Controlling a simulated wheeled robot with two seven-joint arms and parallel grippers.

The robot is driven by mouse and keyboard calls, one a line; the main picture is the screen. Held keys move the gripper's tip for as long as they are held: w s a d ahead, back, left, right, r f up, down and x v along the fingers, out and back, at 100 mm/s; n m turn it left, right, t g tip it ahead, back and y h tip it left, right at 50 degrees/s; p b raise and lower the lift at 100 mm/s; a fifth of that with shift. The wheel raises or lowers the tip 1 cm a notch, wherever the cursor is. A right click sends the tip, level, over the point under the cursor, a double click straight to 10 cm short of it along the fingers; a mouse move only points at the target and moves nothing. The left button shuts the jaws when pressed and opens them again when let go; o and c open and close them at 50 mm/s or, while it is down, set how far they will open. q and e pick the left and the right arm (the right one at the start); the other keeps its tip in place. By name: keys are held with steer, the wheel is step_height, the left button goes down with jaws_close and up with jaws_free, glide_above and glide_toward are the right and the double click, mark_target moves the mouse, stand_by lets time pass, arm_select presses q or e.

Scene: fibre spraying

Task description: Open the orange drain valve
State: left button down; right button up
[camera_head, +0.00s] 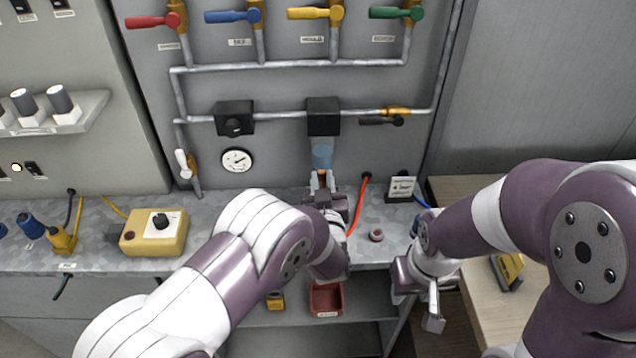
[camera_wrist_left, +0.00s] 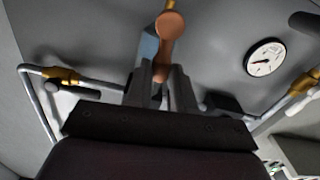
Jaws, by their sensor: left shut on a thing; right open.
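The orange drain valve (camera_wrist_left: 171,27) shows in the left wrist view as an orange lever with a round end, beside the blue filter bowl (camera_wrist_left: 147,47). My left gripper (camera_wrist_left: 160,78) is shut on the valve, with its fingers on either side of the lever. In the head view the blue bowl (camera_head: 322,154) hangs under a black block on the pipe, and my left gripper (camera_head: 322,182) is just below it, hiding most of the valve. My right gripper (camera_head: 432,300) is open and empty, low at the right, away from the valve.
A gauge (camera_head: 237,160) and a black regulator (camera_head: 234,118) are left of the bowl. A red hose (camera_head: 358,205) runs close to the right of my left gripper. Several coloured valves (camera_head: 315,13) are above. A yellow box (camera_head: 153,233) stands on the bench.

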arm_select(q)
steer(key=shift+d+m, duration=0.3)
steer(key=shift+m, duration=0.3)
steer(key=c, duration=1)
jaws_free()
steer(key=shift+o, duration=0.2)
steer(key=s+b, duration=0.2)
steer(key=s, duration=1)
steer(key=shift+s, duration=0.4)
